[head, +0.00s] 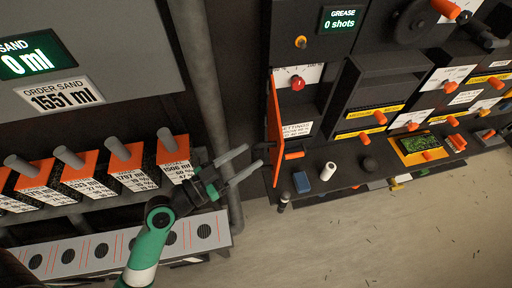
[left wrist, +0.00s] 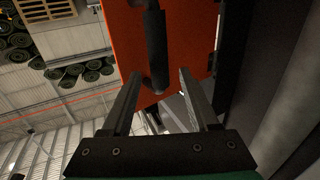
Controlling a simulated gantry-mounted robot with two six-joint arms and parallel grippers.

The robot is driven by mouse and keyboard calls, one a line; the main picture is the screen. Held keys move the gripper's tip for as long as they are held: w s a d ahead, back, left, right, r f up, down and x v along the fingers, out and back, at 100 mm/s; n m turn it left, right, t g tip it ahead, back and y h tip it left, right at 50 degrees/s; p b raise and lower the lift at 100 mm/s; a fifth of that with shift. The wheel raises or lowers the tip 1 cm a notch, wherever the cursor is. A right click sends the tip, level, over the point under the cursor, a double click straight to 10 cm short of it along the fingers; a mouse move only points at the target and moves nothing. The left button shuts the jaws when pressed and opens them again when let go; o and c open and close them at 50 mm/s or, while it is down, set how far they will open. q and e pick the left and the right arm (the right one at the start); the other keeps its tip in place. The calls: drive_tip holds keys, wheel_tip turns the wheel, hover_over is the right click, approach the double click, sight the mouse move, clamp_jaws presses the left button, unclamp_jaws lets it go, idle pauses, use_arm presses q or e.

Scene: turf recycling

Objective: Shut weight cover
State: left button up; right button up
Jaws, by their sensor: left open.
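An orange cover panel (head: 275,125) stands out edge-on from the left side of the machine at the centre of the head view. It looks swung open. In the left wrist view the orange panel (left wrist: 128,35) fills the upper middle, with a dark bar handle (left wrist: 157,40) on its face. My left gripper (head: 255,157) is open and points at the panel from its left. In the left wrist view the handle's lower end shows between the left gripper's fingers (left wrist: 159,75), but I cannot tell whether it lies between them or beyond. My right gripper is not in view.
A shelf of orange-topped boxes (head: 122,160) with grey handles stands at the left. A vertical pipe (head: 205,80) runs behind my left gripper. A blue block (head: 301,182) and a white cylinder (head: 327,171) sit on the machine's ledge. The floor (head: 350,240) in front is open.

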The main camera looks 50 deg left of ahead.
sight(252, 155)
use_arm(q)
drive_tip(key=w, duration=0.3)
drive_tip(key=shift+w+d, duration=0.1)
drive_tip(key=shift+w, duration=0.1)
clamp_jaws()
idle(1.3)
